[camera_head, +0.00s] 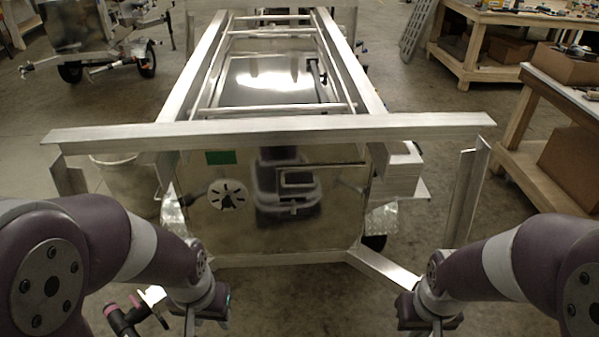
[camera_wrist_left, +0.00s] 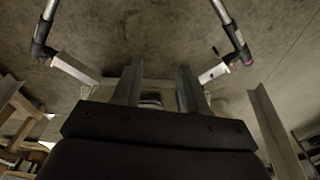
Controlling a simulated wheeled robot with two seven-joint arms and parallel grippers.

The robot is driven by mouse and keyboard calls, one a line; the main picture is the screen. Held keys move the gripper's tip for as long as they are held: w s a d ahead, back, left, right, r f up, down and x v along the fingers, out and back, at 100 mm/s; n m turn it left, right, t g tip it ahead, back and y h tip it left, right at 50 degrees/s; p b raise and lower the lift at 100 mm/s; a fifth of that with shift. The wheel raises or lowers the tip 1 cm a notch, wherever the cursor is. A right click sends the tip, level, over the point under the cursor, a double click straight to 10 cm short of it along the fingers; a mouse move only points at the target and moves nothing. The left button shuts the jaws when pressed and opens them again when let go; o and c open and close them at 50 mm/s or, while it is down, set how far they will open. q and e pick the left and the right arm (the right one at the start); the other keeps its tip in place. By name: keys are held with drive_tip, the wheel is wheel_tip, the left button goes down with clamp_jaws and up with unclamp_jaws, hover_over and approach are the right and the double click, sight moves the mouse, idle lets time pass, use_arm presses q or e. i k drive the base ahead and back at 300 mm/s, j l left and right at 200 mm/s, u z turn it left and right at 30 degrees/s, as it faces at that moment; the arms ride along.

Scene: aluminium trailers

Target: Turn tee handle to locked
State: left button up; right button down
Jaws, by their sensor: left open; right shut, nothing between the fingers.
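The aluminium trailer (camera_head: 300,124) stands in front of me. My left gripper (camera_head: 205,308) is low at the front left, apart from the panel. Its two spread, empty fingers show in the left wrist view (camera_wrist_left: 158,88). My right gripper (camera_head: 430,318) is low at the front right, shut and empty.
A black bar with a pink end (camera_head: 122,315) is beside my left gripper. Rods with dark ends (camera_wrist_left: 40,50) show in the left wrist view. An angled frame bar (camera_head: 385,268) runs toward my right gripper. A bucket (camera_head: 125,178) stands left; workbenches (camera_head: 575,95) stand right.

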sight(293, 216)
drive_tip(key=i+l+z, duration=0.2)
drive_tip(key=i+l, duration=0.65)
